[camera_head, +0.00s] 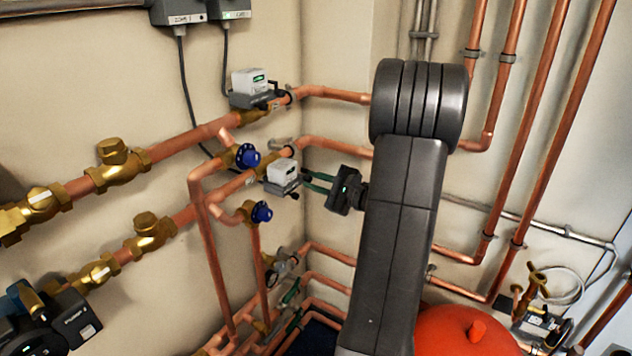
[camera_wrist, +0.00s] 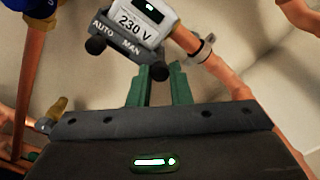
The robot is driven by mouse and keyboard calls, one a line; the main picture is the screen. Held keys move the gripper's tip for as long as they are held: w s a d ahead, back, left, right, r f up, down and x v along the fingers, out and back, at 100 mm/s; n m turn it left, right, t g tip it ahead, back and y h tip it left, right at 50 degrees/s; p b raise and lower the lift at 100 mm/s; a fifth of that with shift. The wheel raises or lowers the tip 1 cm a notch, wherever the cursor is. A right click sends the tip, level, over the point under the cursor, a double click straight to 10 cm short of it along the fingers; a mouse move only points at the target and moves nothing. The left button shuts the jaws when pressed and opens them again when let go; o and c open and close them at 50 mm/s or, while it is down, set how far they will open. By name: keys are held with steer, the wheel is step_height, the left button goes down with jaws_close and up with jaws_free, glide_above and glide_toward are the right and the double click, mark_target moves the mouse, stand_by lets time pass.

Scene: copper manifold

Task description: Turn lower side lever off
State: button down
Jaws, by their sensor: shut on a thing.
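The lower actuator (camera_head: 283,172) is a white and grey box on the lower copper pipe. In the wrist view the actuator (camera_wrist: 140,22) is marked 230 V, with AUTO and MAN on its dark strip. My gripper (camera_head: 307,183) reaches in from the right. The lever's arm is mostly hidden under the box.
A similar upper actuator (camera_head: 250,88) sits above on the upper pipe. Blue-handled valves (camera_head: 248,156) (camera_head: 261,213) stand close to the left. Copper pipes run along both walls near my arm. A red vessel (camera_head: 468,330) stands at the lower right.

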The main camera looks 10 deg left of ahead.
steer(key=c, duration=1.3)
jaws_free()
steer(key=v, duration=1.3)
steer(key=shift+s+d, duration=0.1)
steer(key=shift+d, duration=0.3)
steer(key=x, duration=1.3)
steer(key=shift+a, duration=0.4)
